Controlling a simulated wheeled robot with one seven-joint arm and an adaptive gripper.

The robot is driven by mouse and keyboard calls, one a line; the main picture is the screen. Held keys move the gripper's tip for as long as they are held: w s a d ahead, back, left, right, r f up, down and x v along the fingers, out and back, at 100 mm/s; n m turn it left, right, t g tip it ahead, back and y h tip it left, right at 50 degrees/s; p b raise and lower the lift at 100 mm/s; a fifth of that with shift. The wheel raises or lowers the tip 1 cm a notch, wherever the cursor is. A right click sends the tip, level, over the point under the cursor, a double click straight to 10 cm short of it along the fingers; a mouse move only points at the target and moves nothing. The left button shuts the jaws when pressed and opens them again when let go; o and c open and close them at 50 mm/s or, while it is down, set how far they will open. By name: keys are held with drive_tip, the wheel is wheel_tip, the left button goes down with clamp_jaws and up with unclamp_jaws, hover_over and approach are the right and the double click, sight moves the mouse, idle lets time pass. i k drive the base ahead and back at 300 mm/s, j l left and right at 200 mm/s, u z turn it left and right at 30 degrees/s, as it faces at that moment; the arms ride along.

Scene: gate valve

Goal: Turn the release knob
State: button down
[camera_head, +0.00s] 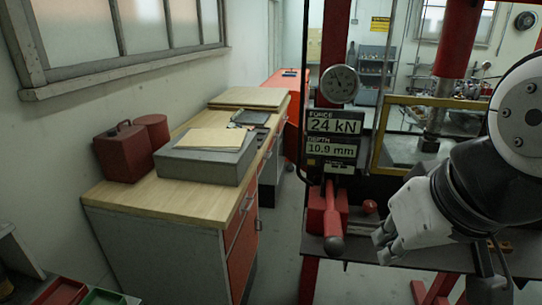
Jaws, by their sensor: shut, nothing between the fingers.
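A small round red knob (370,206), which looks like the release knob, sits at the base of the red press, right of the red pump block and its lever (333,215). My gripper (381,247) is in front of and slightly below the knob in the picture, its fingers pointing down and left. It is shut with nothing in it. It appears apart from the knob, but the depth between them is hard to judge. The display (333,136) above the pump reads 24 kN force and 10.9 mm depth.
A round gauge (339,84) is mounted above the display. A yellow-framed guard (378,140) stands behind my arm. A wooden-topped workbench (145,195) with a grey box (207,163) and red cans (122,152) runs along the left wall. Floor is clear between bench and press.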

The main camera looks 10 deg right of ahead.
sight(370, 207)
drive_tip(key=z, duration=0.45)
drive_tip(key=i+j+z, duration=0.1)
drive_tip(key=z, duration=0.25)
drive_tip(key=i+j+z, duration=0.2)
drive_tip(key=z, duration=0.15)
drive_tip(key=i, duration=0.05)
